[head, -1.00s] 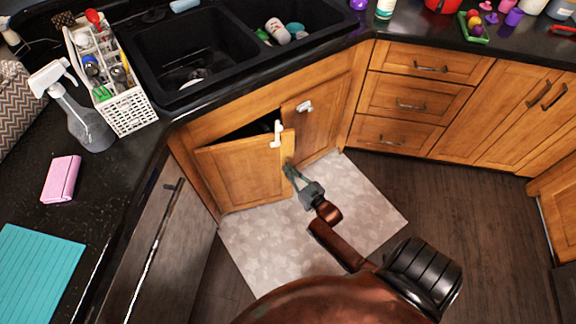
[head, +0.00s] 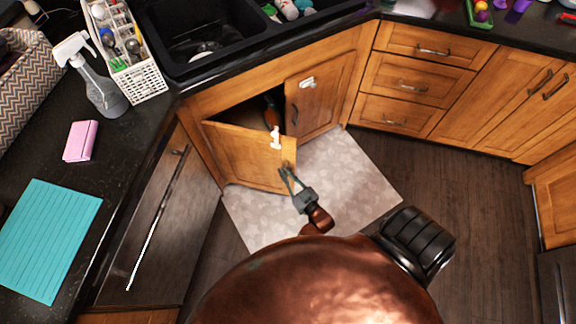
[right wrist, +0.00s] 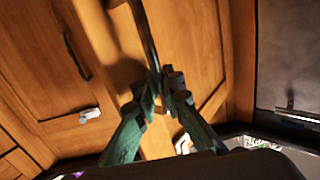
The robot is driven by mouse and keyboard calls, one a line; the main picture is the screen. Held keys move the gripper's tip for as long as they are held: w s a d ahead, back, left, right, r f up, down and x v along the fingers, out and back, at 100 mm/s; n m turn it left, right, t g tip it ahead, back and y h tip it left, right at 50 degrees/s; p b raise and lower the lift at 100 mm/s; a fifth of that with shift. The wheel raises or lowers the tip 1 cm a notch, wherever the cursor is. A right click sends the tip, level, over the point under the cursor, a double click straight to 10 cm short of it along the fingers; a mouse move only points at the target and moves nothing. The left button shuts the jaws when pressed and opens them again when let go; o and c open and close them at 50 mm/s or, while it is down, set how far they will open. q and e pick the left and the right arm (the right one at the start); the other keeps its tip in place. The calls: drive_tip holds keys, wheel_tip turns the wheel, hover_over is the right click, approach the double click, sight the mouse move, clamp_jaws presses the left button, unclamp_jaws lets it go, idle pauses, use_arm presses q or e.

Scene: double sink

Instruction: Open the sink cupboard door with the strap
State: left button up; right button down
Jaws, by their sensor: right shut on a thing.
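The left sink cupboard door (head: 240,158) stands partly open, swung outward, with a dark gap above and behind it. A white strap piece (head: 276,138) sits at its upper free edge. The right cupboard door (head: 318,95) is closed and carries a white catch piece (head: 308,83); the two white pieces are apart. My right gripper (head: 287,177) is at the free edge of the left door. In the right wrist view its green fingers (right wrist: 160,84) are shut on the door's dark handle (right wrist: 146,35). My left gripper is not in view.
A pale mat (head: 350,185) lies on the floor under the door. The dark dishwasher-like front (head: 160,225) stands left of the cupboard, and drawers (head: 415,85) stand to the right. A bottle-like item (head: 271,110) shows inside the cupboard. Dark floor (head: 470,200) to the right is clear.

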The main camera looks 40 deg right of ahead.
drive_tip(key=shift+s+a+f, duration=0.1)
drive_tip(key=shift+s+a, duration=0.55)
drive_tip(key=shift+s, duration=0.05)
drive_tip(key=c, duration=2.3)
unclamp_jaws()
drive_tip(key=shift+c, duration=0.2)
drive_tip(key=shift+o, duration=1.3)
drive_tip(key=shift+w+a, duration=0.1)
drive_tip(key=shift+a, duration=0.05)
drive_tip(key=s+a, duration=0.1)
drive_tip(key=s, duration=1.1)
drive_tip(key=shift+a, duration=0.15)
drive_tip(key=shift+c, duration=0.5)
